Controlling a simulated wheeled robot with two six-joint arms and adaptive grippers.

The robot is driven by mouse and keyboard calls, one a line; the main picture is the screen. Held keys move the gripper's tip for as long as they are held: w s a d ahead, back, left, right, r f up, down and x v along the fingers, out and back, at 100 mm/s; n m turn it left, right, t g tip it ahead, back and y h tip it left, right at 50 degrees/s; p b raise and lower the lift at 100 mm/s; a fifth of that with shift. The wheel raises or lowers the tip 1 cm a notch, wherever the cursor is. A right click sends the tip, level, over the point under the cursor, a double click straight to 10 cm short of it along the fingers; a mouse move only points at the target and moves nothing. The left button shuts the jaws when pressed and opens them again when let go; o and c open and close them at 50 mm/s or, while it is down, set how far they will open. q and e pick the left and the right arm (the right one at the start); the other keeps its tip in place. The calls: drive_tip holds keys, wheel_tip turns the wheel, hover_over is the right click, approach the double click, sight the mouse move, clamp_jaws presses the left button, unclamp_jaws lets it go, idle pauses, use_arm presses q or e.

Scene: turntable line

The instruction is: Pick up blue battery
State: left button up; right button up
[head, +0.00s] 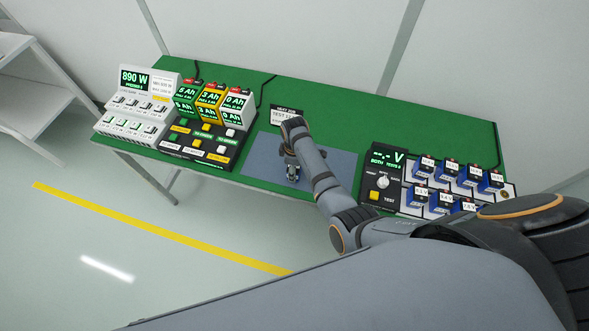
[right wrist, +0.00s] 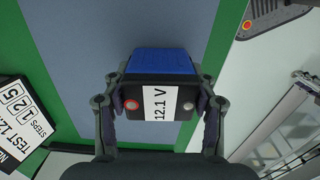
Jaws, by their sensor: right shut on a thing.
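My right gripper (head: 292,170) is over the blue-grey mat (head: 255,163) on the green table. In the right wrist view the right gripper (right wrist: 160,104) is shut on a blue battery (right wrist: 162,62) with a black top, a red terminal and a white label reading 12.1 V. The fingers press on its two sides. In the head view this battery is mostly hidden by my arm, and I cannot tell whether it touches the mat. Several other blue batteries (head: 446,203) stand in a rack at the right. My left gripper is not in view.
A black voltage tester (head: 384,172) stands beside the rack. A small test sign (head: 285,116) is behind the mat. Green, yellow and white battery packs (head: 210,97), a button panel (head: 196,141) and a white charger unit (head: 136,103) fill the left. The mat is otherwise clear.

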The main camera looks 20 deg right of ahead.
drive_tip(key=shift+w+r, duration=0.1)
drive_tip(key=shift+r, duration=0.15)
wheel_tip(320, 180, up, 3)
drive_tip(key=shift+f, duration=0.15)
drive_tip(key=s+d+r+b, duration=0.1)
drive_tip(key=s+d+r, duration=0.5)
drive_tip(key=s+r, duration=0.3)
drive_tip(key=shift+s+d+r, duration=0.4)
drive_tip(key=shift+s, duration=1.3)
